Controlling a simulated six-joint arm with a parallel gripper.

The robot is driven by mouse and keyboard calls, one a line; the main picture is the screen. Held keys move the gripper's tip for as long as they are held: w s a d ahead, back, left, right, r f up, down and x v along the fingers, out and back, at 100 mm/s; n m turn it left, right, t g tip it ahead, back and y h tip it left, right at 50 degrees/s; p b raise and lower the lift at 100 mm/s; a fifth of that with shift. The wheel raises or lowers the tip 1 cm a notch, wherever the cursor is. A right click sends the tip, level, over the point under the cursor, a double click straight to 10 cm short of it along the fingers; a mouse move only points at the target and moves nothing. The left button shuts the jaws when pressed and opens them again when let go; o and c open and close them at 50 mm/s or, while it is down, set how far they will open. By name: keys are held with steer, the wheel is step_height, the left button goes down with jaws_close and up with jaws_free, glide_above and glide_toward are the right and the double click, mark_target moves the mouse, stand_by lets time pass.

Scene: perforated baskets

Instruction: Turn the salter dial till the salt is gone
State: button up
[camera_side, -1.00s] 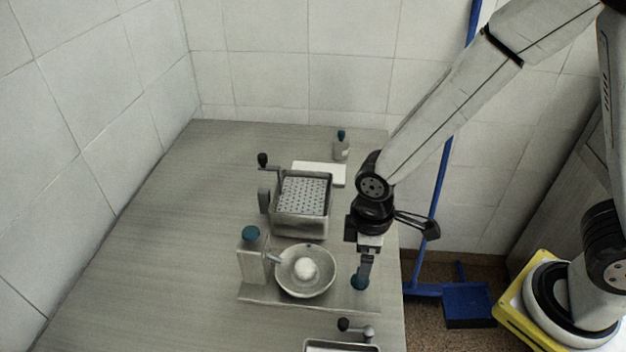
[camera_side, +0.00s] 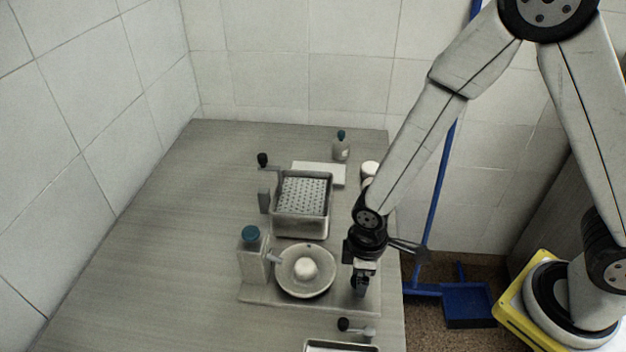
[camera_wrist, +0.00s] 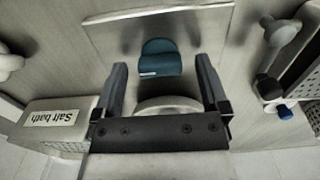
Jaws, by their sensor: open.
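The salter in the side view has a grey box with a teal cap (camera_side: 251,233) and a short spout over a round bowl (camera_side: 287,283). A white lump, perhaps salt (camera_side: 306,268), lies in the middle of the bowl. My gripper (camera_side: 361,290) is low at the right end of the salter's base plate (camera_side: 290,303). In the wrist view my gripper (camera_wrist: 160,75) is open, and a teal dial (camera_wrist: 160,57) with a small white mark sits between its fingertips, with a gap on each side. In the side view my gripper hides the dial.
A perforated basket (camera_side: 304,192) in a metal bath stands behind the salter, with a black-knobbed crank (camera_side: 262,160). Another tray (camera_side: 340,346) and crank are at the front. A teal-capped bottle (camera_side: 341,150) stands at the back. The left of the table is clear.

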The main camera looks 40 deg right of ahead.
steer(key=shift+c, duration=0.2)
jaws_close()
steer(key=shift+m, duration=0.4)
steer(key=m, duration=0.3)
steer(key=shift+m, duration=0.3)
steer(key=m, duration=0.3)
steer(key=shift+m, duration=0.3)
steer(key=m, duration=0.3)
steer(key=shift+m, duration=2.5)
